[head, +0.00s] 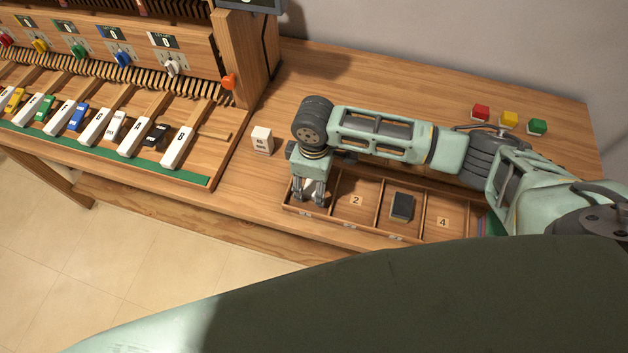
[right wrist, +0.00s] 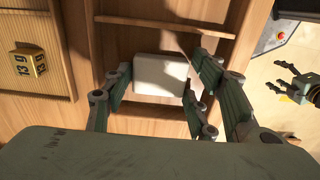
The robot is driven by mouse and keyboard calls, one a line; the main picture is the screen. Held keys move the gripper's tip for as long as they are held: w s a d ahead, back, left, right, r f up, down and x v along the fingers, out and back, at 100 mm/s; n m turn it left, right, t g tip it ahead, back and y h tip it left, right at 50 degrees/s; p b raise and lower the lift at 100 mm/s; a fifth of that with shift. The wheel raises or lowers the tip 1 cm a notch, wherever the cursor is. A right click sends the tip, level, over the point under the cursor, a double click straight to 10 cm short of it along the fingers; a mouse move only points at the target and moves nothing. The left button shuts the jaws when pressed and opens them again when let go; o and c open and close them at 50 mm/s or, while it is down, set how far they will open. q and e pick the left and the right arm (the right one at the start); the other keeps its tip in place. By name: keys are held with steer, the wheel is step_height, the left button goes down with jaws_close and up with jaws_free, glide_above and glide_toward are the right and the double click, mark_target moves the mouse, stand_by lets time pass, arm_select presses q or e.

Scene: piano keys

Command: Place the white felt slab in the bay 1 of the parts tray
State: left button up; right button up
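The white felt slab (right wrist: 160,74) lies flat in a wooden compartment in the right wrist view, between the fingers of my right gripper (right wrist: 158,88). Small gaps show beside it, so the gripper looks open around it. In the head view my right gripper (head: 310,194) points down into the leftmost bay of the wooden parts tray (head: 347,229); its fingers largely hide the slab and the bay's label. The bay beside it is marked 2. My left gripper (right wrist: 277,77) shows at the right of the wrist view, spread open and empty over the floor.
A dark block (head: 402,207) lies in the third bay, beside the bay marked 4. A pale number block (head: 262,140) stands left of the tray. The piano keyboard (head: 130,137) is at left. Red (head: 481,113), yellow (head: 509,119) and green (head: 537,127) blocks sit behind my right arm.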

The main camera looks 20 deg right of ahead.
mark_target(314, 186)
steer(key=shift+o, duration=1.1)
step_height(314, 186, up, 12)
steer(key=b, duration=0.1)
steer(key=shift+r+b, duration=0.2)
steer(key=shift+b, duration=0.2)
